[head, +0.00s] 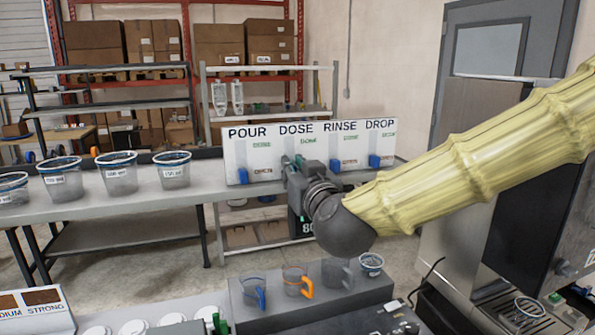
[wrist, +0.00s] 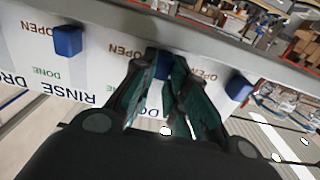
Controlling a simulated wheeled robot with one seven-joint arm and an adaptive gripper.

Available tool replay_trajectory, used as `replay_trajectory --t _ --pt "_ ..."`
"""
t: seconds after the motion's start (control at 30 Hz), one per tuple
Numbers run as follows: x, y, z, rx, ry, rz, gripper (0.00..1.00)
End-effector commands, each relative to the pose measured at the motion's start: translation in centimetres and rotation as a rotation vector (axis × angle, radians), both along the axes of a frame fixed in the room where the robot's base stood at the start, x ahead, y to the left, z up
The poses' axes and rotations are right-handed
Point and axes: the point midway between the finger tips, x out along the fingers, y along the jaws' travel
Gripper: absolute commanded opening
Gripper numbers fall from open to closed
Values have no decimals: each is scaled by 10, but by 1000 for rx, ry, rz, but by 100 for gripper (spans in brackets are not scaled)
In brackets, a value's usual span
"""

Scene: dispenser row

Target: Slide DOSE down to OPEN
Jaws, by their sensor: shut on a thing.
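The white panel (head: 240,147) carries the headings POUR, DOSE, RINSE and DROP, each with a green upper label and a brown lower label. In the head view my gripper (head: 296,168) is at the DOSE column and hides its slider. In the wrist view, which sees the panel upside down, my gripper (wrist: 163,105) is shut on the blue DOSE slider (wrist: 158,64). This slider is about level with the brown OPEN label beside it. It lines up with the blue RINSE slider (wrist: 68,40) and the blue POUR slider (wrist: 240,88).
The blue DROP slider (head: 374,161) is at the panel's right. Clear cups with blue rims (head: 116,178) stand on the grey bench (head: 205,190) left of the panel. Nearer, a grey block (head: 335,300) holds small cups, one with an orange handle (head: 298,281). A dark machine (head: 540,190) stands at right.

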Motion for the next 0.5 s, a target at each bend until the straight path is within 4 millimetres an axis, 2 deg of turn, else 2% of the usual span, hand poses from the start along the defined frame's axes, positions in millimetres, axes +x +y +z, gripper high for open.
replay_trajectory --t 0.03,0.13,0.5 --pt "-1 -1 -5 -3 8 0 20" --pt "0 -1 -5 -3 7 0 38" --pt "-3 -1 -2 -2 4 0 38"
